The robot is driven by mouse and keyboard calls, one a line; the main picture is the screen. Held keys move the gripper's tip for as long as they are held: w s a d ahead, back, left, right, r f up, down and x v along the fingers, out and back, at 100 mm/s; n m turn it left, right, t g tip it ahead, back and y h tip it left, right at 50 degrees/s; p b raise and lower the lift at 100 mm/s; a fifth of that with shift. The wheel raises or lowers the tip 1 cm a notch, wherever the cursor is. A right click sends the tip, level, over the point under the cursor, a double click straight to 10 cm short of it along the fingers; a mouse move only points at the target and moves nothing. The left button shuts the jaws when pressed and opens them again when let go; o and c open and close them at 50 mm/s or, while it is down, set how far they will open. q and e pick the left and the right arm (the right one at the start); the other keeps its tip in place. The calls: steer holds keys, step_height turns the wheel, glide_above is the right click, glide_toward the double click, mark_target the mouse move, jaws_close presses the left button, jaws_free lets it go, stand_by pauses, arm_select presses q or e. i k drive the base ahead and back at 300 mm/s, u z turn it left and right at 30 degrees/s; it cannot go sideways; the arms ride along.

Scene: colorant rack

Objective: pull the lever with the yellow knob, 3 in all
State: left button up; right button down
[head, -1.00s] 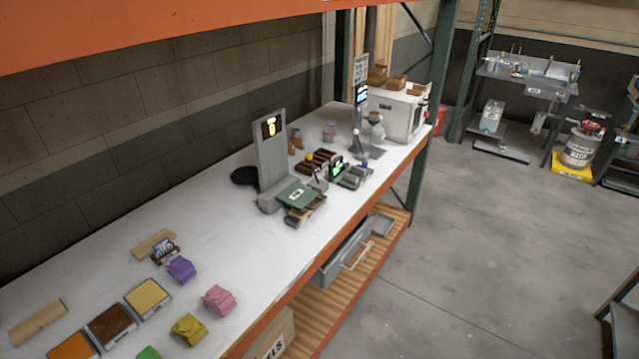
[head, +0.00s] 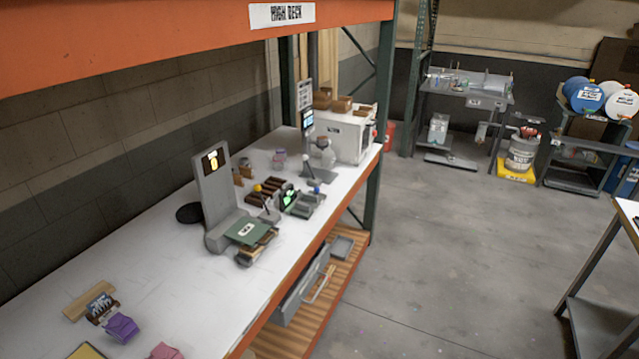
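A lever with a yellow knob (head: 257,187) stands on the white workbench, beside a brown slotted rack (head: 269,190). The lever's shaft is too small to make out. Neither of my grippers is in view.
Purple (head: 121,327) and pink (head: 165,352) pouches lie at the bench's near left. A white box machine (head: 343,134) stands at its far end. An orange beam (head: 180,30) crosses above.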

mark_target(257, 188)
steer(key=z, duration=0.5)
steer(key=i, duration=1.65)
steer(key=u, duration=1.1)
steer(key=i, duration=0.6)
steer(key=u, duration=2.45)
steer(key=k, duration=1.05)
steer(key=z, duration=1)
